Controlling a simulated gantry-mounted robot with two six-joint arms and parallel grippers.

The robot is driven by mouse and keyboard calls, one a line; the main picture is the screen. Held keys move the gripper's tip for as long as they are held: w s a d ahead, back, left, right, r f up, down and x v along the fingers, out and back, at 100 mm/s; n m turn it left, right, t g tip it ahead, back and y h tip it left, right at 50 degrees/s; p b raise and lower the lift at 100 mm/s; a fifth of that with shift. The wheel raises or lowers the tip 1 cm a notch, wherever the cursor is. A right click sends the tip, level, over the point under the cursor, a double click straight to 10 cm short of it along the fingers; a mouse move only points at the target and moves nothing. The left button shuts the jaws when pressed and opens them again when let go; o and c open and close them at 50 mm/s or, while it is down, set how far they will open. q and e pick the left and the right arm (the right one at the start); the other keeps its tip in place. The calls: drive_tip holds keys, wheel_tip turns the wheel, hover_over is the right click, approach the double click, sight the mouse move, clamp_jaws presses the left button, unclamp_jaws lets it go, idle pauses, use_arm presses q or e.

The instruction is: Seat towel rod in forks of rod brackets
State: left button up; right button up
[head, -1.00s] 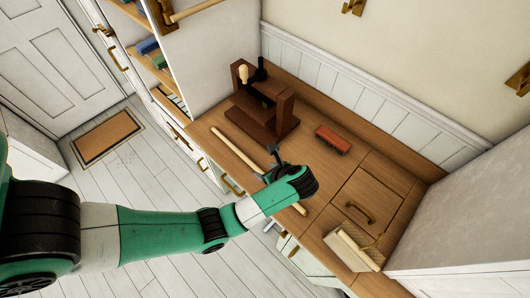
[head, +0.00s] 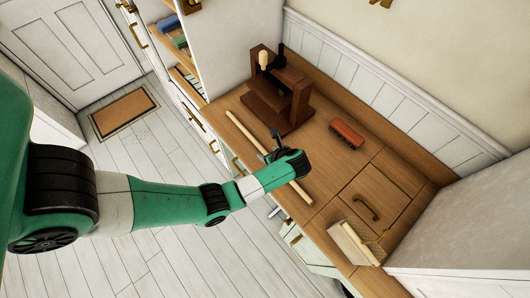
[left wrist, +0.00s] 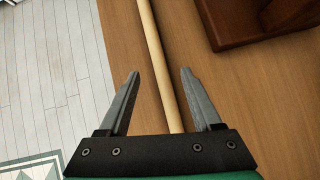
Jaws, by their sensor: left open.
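The towel rod (head: 242,128) is a pale wooden stick lying along the front edge of the wooden counter. My left gripper (head: 275,143) is over the rod's middle, with the arm link hiding part of the rod. I cannot tell how high the fingers are above the counter. A brass piece at the top edge of the head view (head: 380,3), perhaps a rod bracket on the wall, is cut off. My right gripper is not in view.
A dark wooden stand (head: 277,107) with tools is behind the rod; its base shows in the left wrist view (left wrist: 235,22). A red-brown brush (head: 346,134) lies farther back. A pale brush (head: 355,243) is at the counter's right end. Open shelving stands at the left.

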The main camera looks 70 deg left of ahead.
sight(265, 152)
use_arm(q)
drive_tip(key=x, duration=0.3)
drive_tip(key=shift+a+f, duration=0.15)
drive_tip(key=shift+f, duration=0.1)
clamp_jaws()
